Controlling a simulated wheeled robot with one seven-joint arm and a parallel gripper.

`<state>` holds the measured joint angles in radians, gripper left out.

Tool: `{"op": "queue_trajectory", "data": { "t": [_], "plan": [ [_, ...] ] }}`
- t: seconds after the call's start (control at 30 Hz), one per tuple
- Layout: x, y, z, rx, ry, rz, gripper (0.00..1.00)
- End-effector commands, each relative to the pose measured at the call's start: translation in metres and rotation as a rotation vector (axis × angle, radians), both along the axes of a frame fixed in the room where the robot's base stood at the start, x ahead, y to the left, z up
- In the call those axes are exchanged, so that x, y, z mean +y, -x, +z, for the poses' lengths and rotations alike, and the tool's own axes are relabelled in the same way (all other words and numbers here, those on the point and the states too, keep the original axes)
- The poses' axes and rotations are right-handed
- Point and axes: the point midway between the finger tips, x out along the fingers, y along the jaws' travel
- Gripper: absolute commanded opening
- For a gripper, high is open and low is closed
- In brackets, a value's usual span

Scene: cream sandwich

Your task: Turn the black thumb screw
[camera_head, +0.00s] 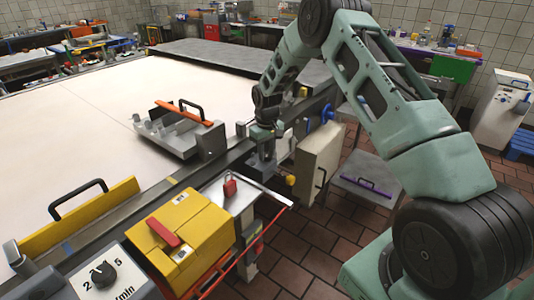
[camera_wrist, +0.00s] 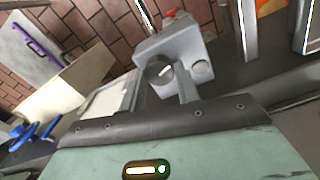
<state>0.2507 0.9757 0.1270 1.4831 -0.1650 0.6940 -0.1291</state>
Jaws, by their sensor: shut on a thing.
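In the wrist view a dark round knob (camera_wrist: 158,69), which looks like the black thumb screw, sits on the face of a light grey block (camera_wrist: 182,42). My gripper (camera_wrist: 161,76) has one finger on each side of this knob and is shut on it. In the head view my gripper (camera_head: 265,130) points down at a small grey unit (camera_head: 261,162) at the conveyor's edge. The arm's end hides the screw there.
A pale round knob (camera_wrist: 202,70) sits beside the screw. A cream box (camera_head: 318,158) with a black handle stands close right of my gripper. A metal bracket (camera_head: 178,135) lies left on the white belt (camera_head: 85,110). A yellow box (camera_head: 185,235) and red padlock (camera_head: 230,186) are nearer.

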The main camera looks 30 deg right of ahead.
Motion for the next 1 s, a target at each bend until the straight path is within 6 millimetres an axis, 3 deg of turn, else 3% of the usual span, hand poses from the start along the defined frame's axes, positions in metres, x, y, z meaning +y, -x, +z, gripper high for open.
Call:
{"op": "queue_trajectory", "data": {
  "t": [0.6,1.0],
  "plan": [
    [0.0011,-0.0010,0.0014,-0.005,0.001,0.551,0.09],
    [0.0014,-0.0009,0.0016,-0.005,0.002,0.741,0.09]
  ]
}}
